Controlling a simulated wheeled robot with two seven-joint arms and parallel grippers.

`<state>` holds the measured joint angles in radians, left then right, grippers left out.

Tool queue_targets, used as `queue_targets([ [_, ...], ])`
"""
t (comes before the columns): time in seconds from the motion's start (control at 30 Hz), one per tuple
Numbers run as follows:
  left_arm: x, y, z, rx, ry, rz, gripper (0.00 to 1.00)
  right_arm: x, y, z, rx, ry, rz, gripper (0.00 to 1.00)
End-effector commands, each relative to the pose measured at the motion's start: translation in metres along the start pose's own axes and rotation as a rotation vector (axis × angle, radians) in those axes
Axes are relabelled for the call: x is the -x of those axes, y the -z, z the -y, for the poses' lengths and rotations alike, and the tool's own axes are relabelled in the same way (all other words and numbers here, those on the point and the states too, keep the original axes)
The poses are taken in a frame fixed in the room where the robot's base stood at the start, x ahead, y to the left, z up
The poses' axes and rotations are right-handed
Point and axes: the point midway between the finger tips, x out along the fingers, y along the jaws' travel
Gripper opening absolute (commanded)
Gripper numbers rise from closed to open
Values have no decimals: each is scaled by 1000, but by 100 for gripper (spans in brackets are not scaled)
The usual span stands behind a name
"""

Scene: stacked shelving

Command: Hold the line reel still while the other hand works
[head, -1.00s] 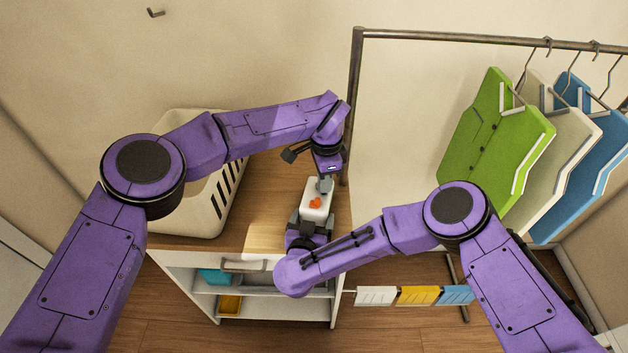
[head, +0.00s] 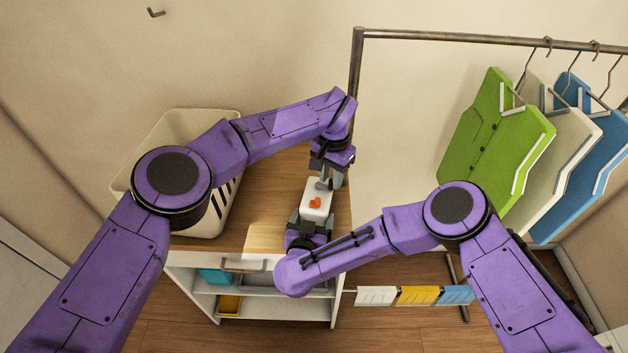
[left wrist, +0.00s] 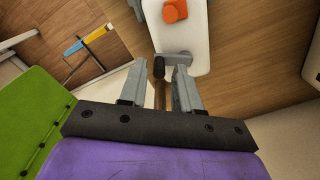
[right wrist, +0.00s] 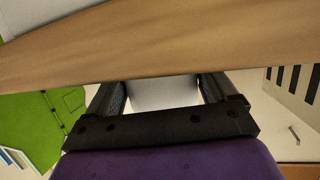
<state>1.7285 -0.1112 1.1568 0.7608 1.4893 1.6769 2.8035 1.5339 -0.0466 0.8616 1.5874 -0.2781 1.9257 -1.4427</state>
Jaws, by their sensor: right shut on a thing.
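The line reel (head: 316,203) is a white block with an orange knob on top, standing on the wooden top of the cabinet. My right gripper (head: 308,222) is shut on its near end; in the right wrist view its white body (right wrist: 163,94) sits between the two fingers. My left gripper (head: 330,183) is above the reel's far end. The left wrist view shows the reel (left wrist: 195,38) with a grey crank arm and a dark crank handle (left wrist: 159,67). The handle lies between the left fingers, which are open with gaps on both sides.
A cream laundry basket (head: 160,135) stands left on the cabinet top (head: 270,200). A metal clothes rack (head: 356,95) with green, cream and blue garments stands to the right. White, yellow and blue pieces (head: 416,295) hang low beside the cabinet.

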Motion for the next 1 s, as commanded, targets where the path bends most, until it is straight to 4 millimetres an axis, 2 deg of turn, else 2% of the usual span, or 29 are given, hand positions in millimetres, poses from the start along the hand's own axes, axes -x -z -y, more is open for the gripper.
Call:
queue_targets([
  [0.27,4,0,0,-2,0,-1,32,0,0,0,0,1,0,66],
  [0.6,43,0,0,-3,1,-2,32,0,0,0,0,1,0,66],
  [0.7,49,0,0,-2,0,0,32,0,0,0,0,0,0,66],
  [0.93,51,0,0,-3,-1,0,32,0,0,0,0,0,1,66],
  [0.97,51,0,0,-4,-1,0,28,0,0,0,0,0,1,66],
  [1.0,51,0,0,-10,-1,0,28,0,0,0,0,0,1,66],
])
